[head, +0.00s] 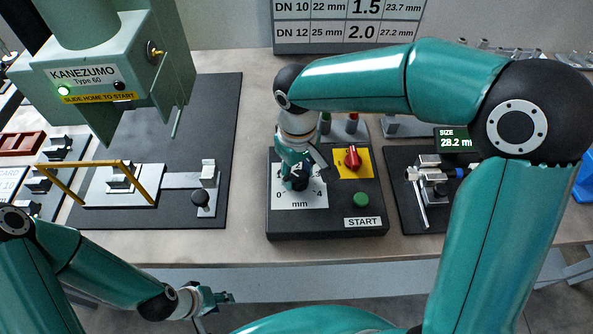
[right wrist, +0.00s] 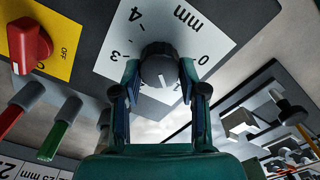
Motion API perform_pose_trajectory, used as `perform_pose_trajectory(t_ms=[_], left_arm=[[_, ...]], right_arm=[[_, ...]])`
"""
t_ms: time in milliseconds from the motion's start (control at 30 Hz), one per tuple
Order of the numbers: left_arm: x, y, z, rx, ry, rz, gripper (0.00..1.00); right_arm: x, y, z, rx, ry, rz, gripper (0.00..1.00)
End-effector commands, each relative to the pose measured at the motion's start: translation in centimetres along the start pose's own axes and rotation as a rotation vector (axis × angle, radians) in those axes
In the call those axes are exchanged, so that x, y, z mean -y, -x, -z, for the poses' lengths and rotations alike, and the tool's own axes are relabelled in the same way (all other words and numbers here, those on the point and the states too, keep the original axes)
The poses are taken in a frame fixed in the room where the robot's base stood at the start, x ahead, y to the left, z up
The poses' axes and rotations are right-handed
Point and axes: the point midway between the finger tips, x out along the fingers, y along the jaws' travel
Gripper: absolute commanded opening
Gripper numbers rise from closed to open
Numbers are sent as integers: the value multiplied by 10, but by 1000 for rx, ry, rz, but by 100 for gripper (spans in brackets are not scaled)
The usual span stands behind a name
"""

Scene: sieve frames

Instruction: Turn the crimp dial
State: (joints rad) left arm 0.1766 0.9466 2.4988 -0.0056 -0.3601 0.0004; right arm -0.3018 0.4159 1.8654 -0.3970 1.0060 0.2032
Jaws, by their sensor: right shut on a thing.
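The crimp dial (right wrist: 158,65) is a round black knob with a white mark, on a white scale plate (right wrist: 205,28) marked in mm. In the right wrist view its mark points down, toward my gripper's palm; the numbers there are partly hidden. The 0, 3 and 4 show around the knob. My right gripper (right wrist: 158,80) has its two fingers closed on opposite sides of the dial. In the head view my right gripper (head: 298,182) reaches down over the control box (head: 325,224) and hides most of the dial. My left gripper (head: 217,298) hangs low, away from the bench; its finger opening is unclear.
A red switch (head: 352,158) on a yellow plate and a green START button (head: 361,200) sit right of the dial. A green press (head: 110,80) and a fixture (head: 125,185) with yellow rods stand left. A gauge (head: 432,175) on a dark mat stands right.

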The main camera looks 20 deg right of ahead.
Motion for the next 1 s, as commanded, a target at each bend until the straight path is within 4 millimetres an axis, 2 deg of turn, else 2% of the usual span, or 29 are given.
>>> perform_pose_trajectory(t_ms=[300,833,867,1000], left_arm=[[0,0,0,0,0,0,40],[0,0,0,0,0,0,40],[0,0,0,0,0,0,40],[0,0,0,0,0,0,40]], right_arm=[[0,1,1,-4,140,-1,7],[0,1,1,-4,168,-2,7],[0,1,1,-4,168,-2,44],[0,1,1,-3,168,-2,67]])
